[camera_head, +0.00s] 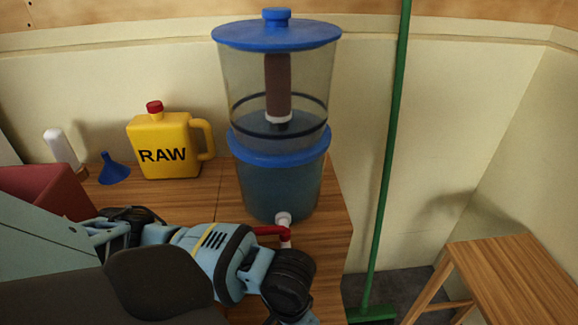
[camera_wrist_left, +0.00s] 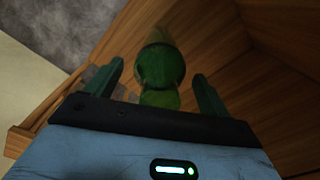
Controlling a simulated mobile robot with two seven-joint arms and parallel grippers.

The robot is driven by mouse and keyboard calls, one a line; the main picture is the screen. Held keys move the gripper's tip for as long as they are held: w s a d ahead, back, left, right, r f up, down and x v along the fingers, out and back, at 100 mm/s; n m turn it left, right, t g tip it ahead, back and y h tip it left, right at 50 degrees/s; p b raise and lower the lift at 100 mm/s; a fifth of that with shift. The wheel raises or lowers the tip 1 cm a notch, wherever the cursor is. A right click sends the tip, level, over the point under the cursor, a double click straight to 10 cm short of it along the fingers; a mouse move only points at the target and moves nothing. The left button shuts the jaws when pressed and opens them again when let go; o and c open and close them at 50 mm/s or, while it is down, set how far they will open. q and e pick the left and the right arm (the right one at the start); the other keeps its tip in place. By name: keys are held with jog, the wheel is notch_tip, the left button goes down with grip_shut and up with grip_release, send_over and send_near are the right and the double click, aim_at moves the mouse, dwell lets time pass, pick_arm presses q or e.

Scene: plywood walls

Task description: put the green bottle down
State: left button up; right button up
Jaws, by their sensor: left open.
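The green bottle (camera_wrist_left: 160,66) shows in the left wrist view, just ahead of my left gripper (camera_wrist_left: 157,88). Its rounded green end lies between the two dark green fingers in the picture, with gaps on both sides. The gripper is open and not closed on the bottle. The dim picture does not show clearly what the bottle rests on. In the head view my left arm reaches in from the left across the wooden counter, and its fingers and the bottle are out of sight. My right gripper is in neither view.
A yellow RAW jug (camera_head: 165,140), blue funnel (camera_head: 113,170) and white bottle (camera_head: 60,146) stand further left. A green broom (camera_head: 385,180) and wooden stool (camera_head: 510,270) are right.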

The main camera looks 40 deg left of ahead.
pick_arm(q)
notch_tip(320, 180, up, 11)
jog(key=p, duration=0.3)
jog(key=shift+r+p, duration=0.4)
jog(key=shift+r, duration=0.2)
